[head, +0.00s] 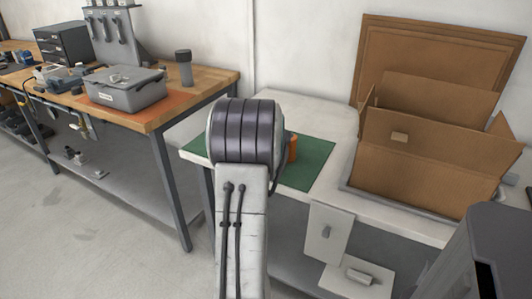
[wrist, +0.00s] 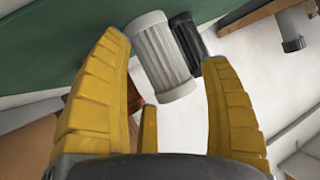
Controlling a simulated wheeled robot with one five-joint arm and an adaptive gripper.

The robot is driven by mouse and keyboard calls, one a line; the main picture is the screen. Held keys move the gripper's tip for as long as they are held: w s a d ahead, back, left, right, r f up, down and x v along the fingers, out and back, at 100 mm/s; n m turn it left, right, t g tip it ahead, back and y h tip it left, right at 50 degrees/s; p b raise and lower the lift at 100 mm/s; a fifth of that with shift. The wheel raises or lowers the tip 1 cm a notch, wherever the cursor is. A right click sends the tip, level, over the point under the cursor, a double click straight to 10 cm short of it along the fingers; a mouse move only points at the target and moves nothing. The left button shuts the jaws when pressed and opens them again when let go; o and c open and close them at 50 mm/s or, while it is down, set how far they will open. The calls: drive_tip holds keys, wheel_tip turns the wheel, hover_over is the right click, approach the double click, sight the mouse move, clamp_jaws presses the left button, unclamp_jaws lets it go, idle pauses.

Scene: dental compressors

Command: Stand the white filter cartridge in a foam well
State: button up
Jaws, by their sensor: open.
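The white filter cartridge (wrist: 162,58), a pleated cylinder with plain end caps, shows in the wrist view just beyond and between my fingertips. It looks tilted in the picture. My gripper (wrist: 165,50) has its yellow fingers spread open, one on each side of the cartridge, with nothing clamped. A dark ribbed cylinder (wrist: 186,38) is right beside the cartridge, near the right fingertip. In the head view my arm hides the gripper and the cartridge. I cannot make out a foam well in either view.
A green mat (head: 310,165) lies on the white table (head: 330,112). A small orange thing (head: 292,147) shows beside my arm. Brown cardboard boxes (head: 430,150) fill the table's right. A grey case (head: 125,90) and a dark-topped cylinder (head: 184,70) stand on the wooden bench.

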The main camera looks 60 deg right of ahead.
drive_tip(key=v, duration=1.1)
